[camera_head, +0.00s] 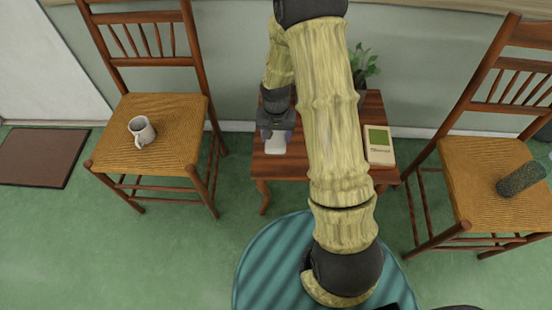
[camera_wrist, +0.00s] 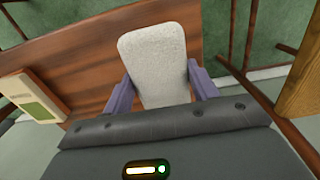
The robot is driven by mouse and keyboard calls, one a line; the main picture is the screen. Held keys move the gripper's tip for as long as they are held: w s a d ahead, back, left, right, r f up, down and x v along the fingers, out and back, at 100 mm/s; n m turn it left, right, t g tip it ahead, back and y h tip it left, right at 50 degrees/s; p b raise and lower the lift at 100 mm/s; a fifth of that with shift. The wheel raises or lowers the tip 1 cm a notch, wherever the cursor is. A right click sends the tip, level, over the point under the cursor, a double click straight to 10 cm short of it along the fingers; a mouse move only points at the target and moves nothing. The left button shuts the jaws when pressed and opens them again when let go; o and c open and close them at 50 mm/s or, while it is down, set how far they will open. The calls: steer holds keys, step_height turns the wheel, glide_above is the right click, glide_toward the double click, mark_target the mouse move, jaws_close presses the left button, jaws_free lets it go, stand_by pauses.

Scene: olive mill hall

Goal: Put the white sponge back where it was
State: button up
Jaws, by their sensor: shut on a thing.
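The white sponge (camera_wrist: 155,62) is a pale rounded block between the two purple fingers of my gripper (camera_wrist: 158,88) in the wrist view. The gripper is shut on it, with a finger against each side. In the head view the sponge (camera_head: 275,144) shows below my gripper (camera_head: 276,134), over the left part of the small wooden table (camera_head: 280,168). I cannot tell whether the sponge touches the tabletop. My arm hides the middle of the table.
A cream box with a green panel (camera_head: 379,146) is at the table's right side, a potted plant (camera_head: 364,66) behind. A left chair (camera_head: 175,125) holds a white mug (camera_head: 141,131). A right chair (camera_head: 480,165) holds a dark grey-green object (camera_head: 521,179). A striped round rug (camera_head: 262,262) lies in front.

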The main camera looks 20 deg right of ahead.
steer(key=b, duration=0.3)
glide_above(276, 158)
steer(key=shift+f, duration=3.15)
steer(key=shift+f+b, duration=0.5)
steer(key=shift+f, duration=1.35)
steer(key=shift+f, duration=0.15)
steer(key=o, duration=0.9)
steer(key=shift+o, duration=0.2)
step_height(276, 158, up, 11)
steer(key=p, duration=0.4)
steer(key=shift+p, duration=0.3)
steer(key=shift+r, duration=0.65)
